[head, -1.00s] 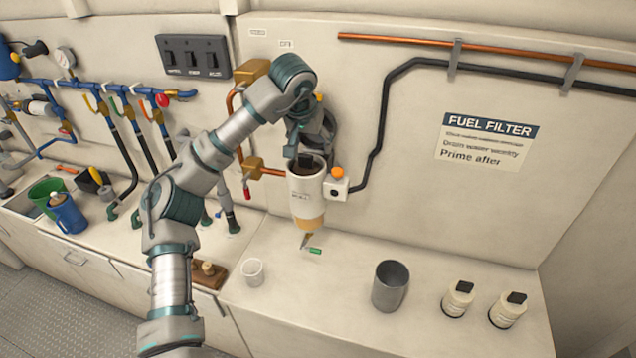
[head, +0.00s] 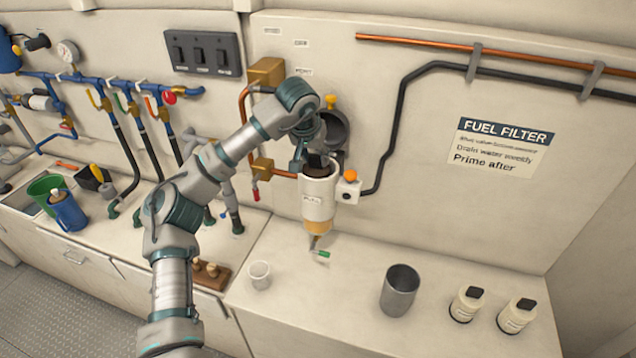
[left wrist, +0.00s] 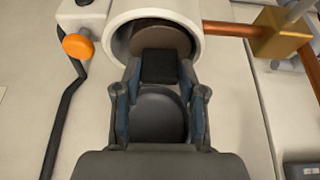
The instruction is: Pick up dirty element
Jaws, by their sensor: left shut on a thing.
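The dirty element is a brown disc (left wrist: 163,38) with a black block-like handle (left wrist: 159,67) on top, in the left wrist view. It sits inside the open mouth of the white filter housing (head: 318,200), which also shows in the left wrist view (left wrist: 155,13). My left gripper (head: 317,157) reaches down to the housing's mouth and is shut on the black handle; its fingers also show in the left wrist view (left wrist: 159,90). The element's lower part is hidden in the housing. My right gripper is not in view.
A grey metal cup (head: 400,292), a small white cup (head: 260,275) and two white elements with black handles (head: 466,304) (head: 517,316) stand on the counter. A black hose (head: 397,115) and an orange-knobbed valve (head: 349,188) are right of the housing. The counter between the cups is mostly clear.

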